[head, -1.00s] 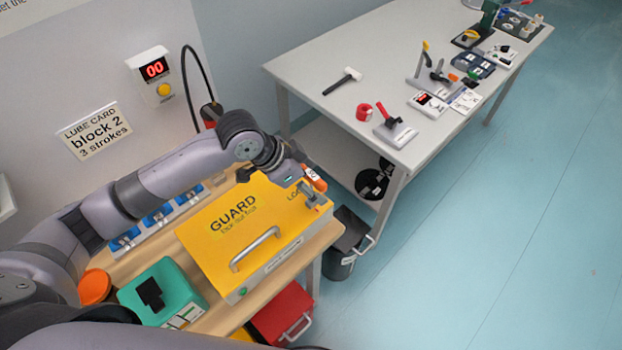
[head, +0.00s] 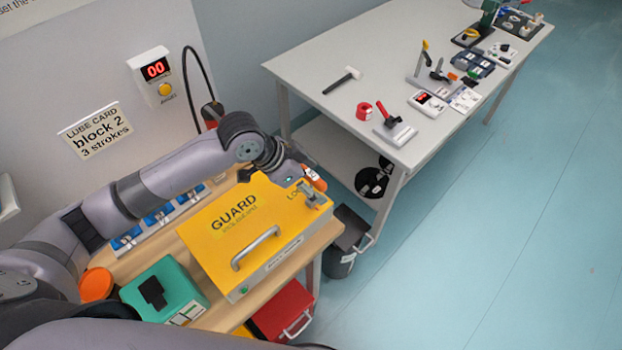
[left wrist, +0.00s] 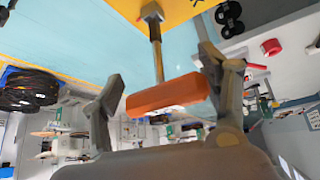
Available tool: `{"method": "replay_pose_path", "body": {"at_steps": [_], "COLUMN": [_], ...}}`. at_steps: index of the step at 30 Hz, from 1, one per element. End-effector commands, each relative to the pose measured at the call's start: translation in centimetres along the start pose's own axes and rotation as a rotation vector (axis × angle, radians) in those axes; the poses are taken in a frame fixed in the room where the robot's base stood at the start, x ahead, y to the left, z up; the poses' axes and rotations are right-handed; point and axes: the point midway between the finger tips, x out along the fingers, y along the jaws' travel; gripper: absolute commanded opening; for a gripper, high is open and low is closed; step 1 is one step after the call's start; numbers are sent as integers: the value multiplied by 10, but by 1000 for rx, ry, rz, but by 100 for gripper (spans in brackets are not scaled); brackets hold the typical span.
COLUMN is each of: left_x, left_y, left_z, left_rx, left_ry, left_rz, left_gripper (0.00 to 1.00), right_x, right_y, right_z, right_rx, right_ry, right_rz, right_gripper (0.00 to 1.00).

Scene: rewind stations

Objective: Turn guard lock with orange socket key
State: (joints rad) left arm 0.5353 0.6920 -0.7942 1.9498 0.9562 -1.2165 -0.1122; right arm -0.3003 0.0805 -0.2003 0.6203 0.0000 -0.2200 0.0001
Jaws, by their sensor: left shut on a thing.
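The yellow guard box (head: 205,240) with a silver handle stands on the wooden bench. Its lock (head: 314,197) is a grey fitting at the far right corner, beside the lettering "LOCK", partly covered. My left gripper (head: 304,174) is above that corner, shut on the orange handle of the socket key (head: 316,183). In the left wrist view the orange key handle (left wrist: 168,95) lies crosswise between the fingers. Its thin shaft runs to a socket end (left wrist: 152,12) at the yellow guard. I cannot tell whether the socket is seated on the lock. My right gripper is not in view.
A teal box (head: 165,291) and an orange round thing (head: 96,285) stand on the bench near my arm. Blue trays (head: 157,217) line the wall side. A red drawer (head: 283,312) is below. A grey table (head: 310,70) with tools stands behind; the floor at right is clear.

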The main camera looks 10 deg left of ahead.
Motion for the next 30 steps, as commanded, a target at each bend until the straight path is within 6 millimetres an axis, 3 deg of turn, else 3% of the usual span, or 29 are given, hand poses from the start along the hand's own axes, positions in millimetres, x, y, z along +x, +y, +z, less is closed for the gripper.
{"method": "replay_pose_path", "body": {"at_steps": [30], "left_x": [13], "left_y": [0], "left_z": [8], "left_rx": [0], "left_ry": [0], "left_rz": [0], "left_gripper": [35], "right_x": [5], "right_y": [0], "right_z": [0], "right_rx": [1], "right_ry": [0], "right_rz": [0], "right_gripper": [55]}}
